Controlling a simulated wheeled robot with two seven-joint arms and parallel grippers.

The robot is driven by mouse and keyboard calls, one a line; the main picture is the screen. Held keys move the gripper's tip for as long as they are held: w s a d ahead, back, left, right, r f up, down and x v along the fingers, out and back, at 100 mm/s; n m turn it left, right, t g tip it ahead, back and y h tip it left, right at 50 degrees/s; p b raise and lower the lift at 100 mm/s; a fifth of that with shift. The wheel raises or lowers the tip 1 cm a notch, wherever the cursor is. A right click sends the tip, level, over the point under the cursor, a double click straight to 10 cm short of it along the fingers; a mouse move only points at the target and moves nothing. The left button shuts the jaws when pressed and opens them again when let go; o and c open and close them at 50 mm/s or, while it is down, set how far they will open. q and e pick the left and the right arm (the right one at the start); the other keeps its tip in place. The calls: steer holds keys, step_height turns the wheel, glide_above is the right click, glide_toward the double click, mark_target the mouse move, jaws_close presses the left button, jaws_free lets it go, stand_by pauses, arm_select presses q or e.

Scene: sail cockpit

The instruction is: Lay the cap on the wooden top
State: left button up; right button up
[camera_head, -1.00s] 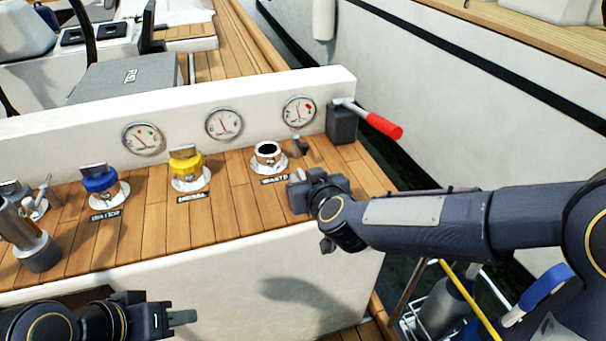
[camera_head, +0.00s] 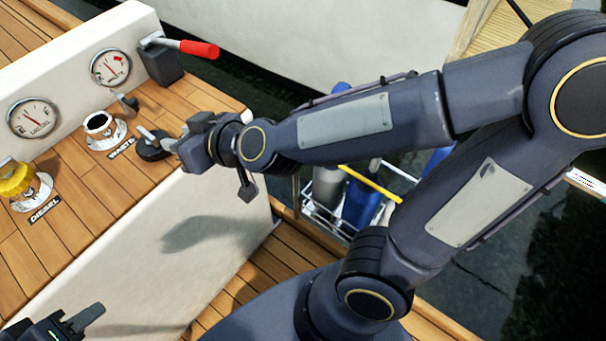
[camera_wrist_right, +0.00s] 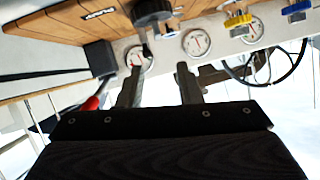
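The black round cap (camera_head: 152,150) with its pale handle appears to lie on the wooden top (camera_head: 92,192), beside the open waste filler (camera_head: 99,124). My right gripper (camera_head: 178,146) is just to the right of the cap in the head view. In the right wrist view, the gripper's fingers (camera_wrist_right: 159,88) are spread with nothing between them, and the cap (camera_wrist_right: 152,12) shows beyond the fingertips against the wood. My left gripper (camera_head: 92,316) is at the lower left, in front of the white cockpit side; its finger gap cannot be made out.
The yellow diesel cap (camera_head: 16,178) sits on its filler at the left. Gauges (camera_head: 111,67) line the white upright wall behind. A red-handled lever (camera_head: 198,48) stands at the back corner. A wire basket (camera_head: 325,200) is below, right of the top. Wood in front of the fillers is clear.

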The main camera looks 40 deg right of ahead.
steer(key=s+d+f+m+g+h, duration=0.1)
steer(key=s+d+f+m+g, duration=0.1)
steer(key=s+d, duration=0.5)
steer(key=s+d+f+m+g+h, duration=0.1)
steer(key=s+d+f+m+g, duration=0.1)
steer(key=s+d, duration=0.6)
steer(key=s+f+g, duration=0.1)
steer(key=s+g, duration=0.1)
steer(key=s, duration=0.1)
steer(key=shift+f+m, duration=0.3)
steer(key=shift+m, duration=0.1)
step_height(320, 180, up, 18)
steer(key=p, duration=1.8)
steer(key=shift+w+a, duration=0.1)
steer(key=shift+a, duration=0.05)
